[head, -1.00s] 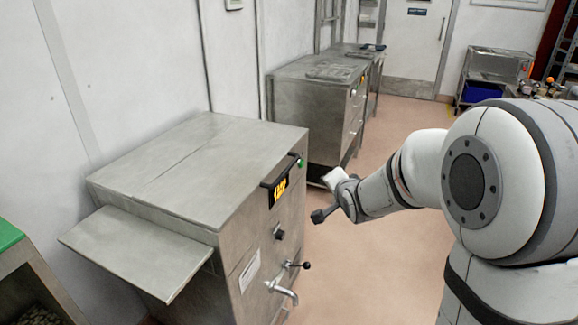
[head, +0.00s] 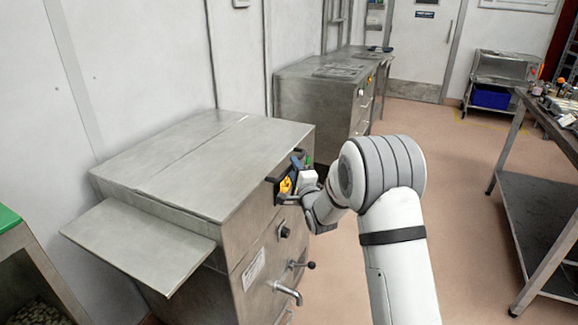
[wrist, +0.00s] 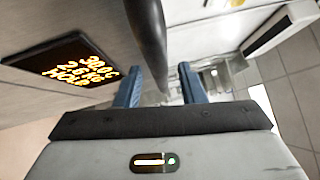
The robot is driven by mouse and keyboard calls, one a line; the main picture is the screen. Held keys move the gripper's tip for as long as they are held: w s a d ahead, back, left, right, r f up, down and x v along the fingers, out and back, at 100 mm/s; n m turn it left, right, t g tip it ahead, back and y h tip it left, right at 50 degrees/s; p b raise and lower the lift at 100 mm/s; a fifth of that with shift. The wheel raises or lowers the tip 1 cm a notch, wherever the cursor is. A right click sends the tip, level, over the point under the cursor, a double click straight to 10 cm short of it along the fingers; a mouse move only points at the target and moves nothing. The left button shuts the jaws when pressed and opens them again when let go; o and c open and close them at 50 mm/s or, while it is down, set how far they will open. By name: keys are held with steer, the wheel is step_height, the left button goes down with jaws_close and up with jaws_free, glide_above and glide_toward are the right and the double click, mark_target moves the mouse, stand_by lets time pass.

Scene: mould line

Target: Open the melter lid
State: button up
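The melter (head: 230,255) is a steel cabinet at left centre in the head view. Its flat lid (head: 200,160) lies level and shut on top. A dark bar handle (wrist: 150,35) runs at the front edge, beside an orange-lettered display (wrist: 68,65); part of the display shows in the head view (head: 286,186). My gripper (wrist: 159,80) is at this handle, with its blue fingers open. The bar passes between the fingers in the wrist view, with a gap to the right finger; contact with the left one is unclear. In the head view my wrist hides much of the handle.
A side shelf (head: 140,245) sticks out from the melter's left side. A knob, a lever and a tap (head: 288,292) project from its front. A steel bench (head: 310,95) stands behind. A dark workbench (head: 540,205) stands at right, with clear floor between.

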steer(key=shift+x, duration=0.85)
steer(key=shift+c, duration=0.4)
jaws_close()
